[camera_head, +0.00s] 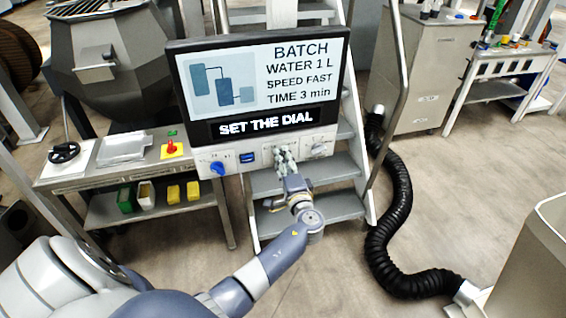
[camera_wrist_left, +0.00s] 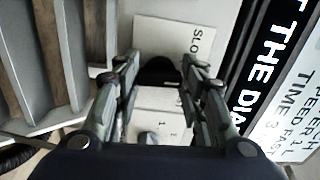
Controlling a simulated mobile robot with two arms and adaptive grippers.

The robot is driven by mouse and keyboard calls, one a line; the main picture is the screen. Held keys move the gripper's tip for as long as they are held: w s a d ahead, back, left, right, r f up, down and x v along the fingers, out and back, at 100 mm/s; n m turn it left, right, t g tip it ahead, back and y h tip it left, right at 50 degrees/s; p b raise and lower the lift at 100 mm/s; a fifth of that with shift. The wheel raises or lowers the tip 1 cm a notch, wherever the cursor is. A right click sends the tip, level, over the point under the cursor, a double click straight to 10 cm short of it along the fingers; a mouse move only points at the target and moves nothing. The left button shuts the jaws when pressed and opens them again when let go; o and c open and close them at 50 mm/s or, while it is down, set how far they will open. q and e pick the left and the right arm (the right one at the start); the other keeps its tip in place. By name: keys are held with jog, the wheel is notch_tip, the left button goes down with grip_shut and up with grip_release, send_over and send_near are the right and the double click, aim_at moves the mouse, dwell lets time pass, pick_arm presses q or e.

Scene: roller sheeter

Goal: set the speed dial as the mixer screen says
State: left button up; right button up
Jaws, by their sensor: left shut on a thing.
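The mixer screen (camera_head: 262,82) reads "BATCH, WATER 1 L, SPEED FAST, TIME 3 min", with "SET THE DIAL" in a dark band below. Under it is a pale control panel (camera_head: 234,164). My left gripper (camera_head: 284,156) is at the middle of this panel and covers the speed dial in the head view. In the left wrist view, my left gripper (camera_wrist_left: 160,76) is shut on the dark speed dial (camera_wrist_left: 158,69), between its two fingers. A label starting "SLO" (camera_wrist_left: 197,42) shows beside the dial. The dial's pointer is hidden. My right gripper is not in view.
A blue knob (camera_head: 217,168) and a blue switch (camera_head: 247,157) are on the panel's left. Another control (camera_head: 320,149) is close to the gripper's right. Metal steps (camera_head: 330,205) stand behind the panel. A black hose (camera_head: 392,225) lies on the floor at right.

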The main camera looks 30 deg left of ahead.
pick_arm(q)
jog(key=shift+m+p, duration=0.9)
jog(key=shift+m, duration=3.2)
jog(key=o, duration=1.1)
jog(key=shift+c, duration=0.2)
jog(key=v, duration=1.2)
